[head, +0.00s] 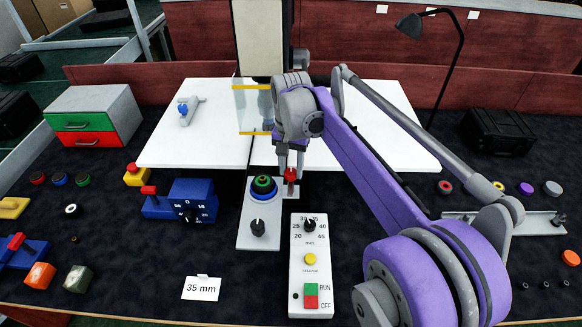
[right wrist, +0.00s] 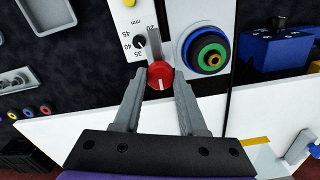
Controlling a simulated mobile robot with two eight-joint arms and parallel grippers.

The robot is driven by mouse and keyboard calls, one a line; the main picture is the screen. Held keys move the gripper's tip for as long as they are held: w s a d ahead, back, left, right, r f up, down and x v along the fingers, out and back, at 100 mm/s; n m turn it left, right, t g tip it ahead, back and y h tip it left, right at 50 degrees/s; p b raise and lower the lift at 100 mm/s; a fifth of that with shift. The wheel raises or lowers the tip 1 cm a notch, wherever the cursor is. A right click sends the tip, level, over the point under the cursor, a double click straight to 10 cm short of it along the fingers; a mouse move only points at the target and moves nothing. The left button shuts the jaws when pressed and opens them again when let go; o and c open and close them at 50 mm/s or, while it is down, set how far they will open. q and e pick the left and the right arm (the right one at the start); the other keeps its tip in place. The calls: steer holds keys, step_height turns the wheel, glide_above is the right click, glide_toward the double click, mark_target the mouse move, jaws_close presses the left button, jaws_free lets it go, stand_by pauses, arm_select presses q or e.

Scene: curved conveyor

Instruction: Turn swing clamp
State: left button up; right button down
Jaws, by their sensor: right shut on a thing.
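My right gripper (head: 290,169) reaches down to the knob. In the right wrist view, the gripper (right wrist: 161,80) has its fingers on both sides of the red knob (right wrist: 160,75) and is shut on it. My left gripper is not in view.
A white control panel (head: 310,264) with a dial and buttons lies right in front of the knob. A blue block with a dial (head: 190,200) sits to the left. A white board (head: 215,150) lies behind. A "35 mm" card (head: 201,288) stands at front left.

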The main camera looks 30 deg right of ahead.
steer(key=m, duration=0.8)
steer(key=shift+m, duration=0.3)
steer(key=m, duration=0.4)
steer(key=shift+m, duration=2.5)
steer(key=shift+c, duration=2.3)
jaws_free()
